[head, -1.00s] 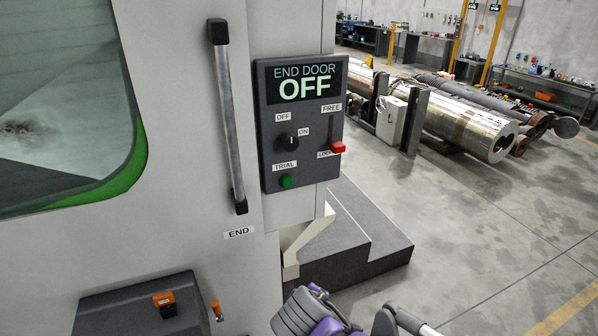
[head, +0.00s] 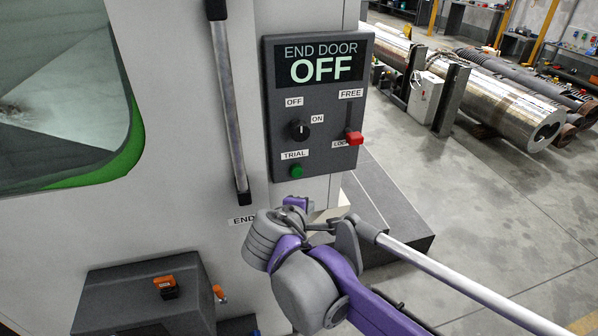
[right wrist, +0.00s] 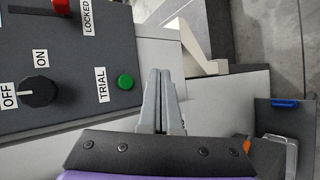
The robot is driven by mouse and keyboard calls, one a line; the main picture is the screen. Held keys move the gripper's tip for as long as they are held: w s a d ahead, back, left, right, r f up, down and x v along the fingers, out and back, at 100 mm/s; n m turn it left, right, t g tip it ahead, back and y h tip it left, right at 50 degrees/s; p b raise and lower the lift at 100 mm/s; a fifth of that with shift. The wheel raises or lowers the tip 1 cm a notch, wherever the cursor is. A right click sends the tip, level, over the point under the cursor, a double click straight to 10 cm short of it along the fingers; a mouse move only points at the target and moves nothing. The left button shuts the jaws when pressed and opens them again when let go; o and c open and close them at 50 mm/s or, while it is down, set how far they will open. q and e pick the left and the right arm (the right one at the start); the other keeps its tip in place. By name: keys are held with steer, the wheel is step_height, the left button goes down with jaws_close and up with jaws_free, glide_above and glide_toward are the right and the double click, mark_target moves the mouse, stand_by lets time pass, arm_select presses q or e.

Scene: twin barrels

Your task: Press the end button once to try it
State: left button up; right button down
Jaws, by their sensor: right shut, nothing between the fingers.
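The green button (head: 297,171) labelled TRIAL sits at the lower left of a dark panel (head: 321,168) marked END DOOR, whose display reads OFF. It also shows in the right wrist view (right wrist: 125,82). My right gripper (head: 297,204) is just below the panel in the head view, its fingers mostly hidden. In the right wrist view its fingers (right wrist: 160,73) are shut together and empty, to the right of the button, with a gap between. Nothing visible covers the button. My left gripper is not in view.
The panel also has a black knob (head: 299,130) between OFF and ON, and a red slider (head: 355,138) at the locked end. A long door handle (head: 230,110) stands left of the panel. A dark box (head: 140,297) juts out lower left. Open floor (head: 500,210) lies right.

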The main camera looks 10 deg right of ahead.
steer(key=shift+w, duration=0.1)
glide_toward(299, 176)
steer(key=shift+w+d+f+b, duration=0.15)
steer(key=shift+w+d+f, duration=0.55)
steer(key=shift+d+f, duration=0.15)
steer(key=shift+w+d+f+b, duration=0.15)
steer(key=shift+w+d+f, duration=0.6)
steer(key=shift+f, duration=0.2)
stand_by(0.8)
steer(key=shift+w, duration=0.4)
steer(key=shift+w, duration=0.6)
stand_by(0.7)
steer(key=shift+s, duration=1.05)
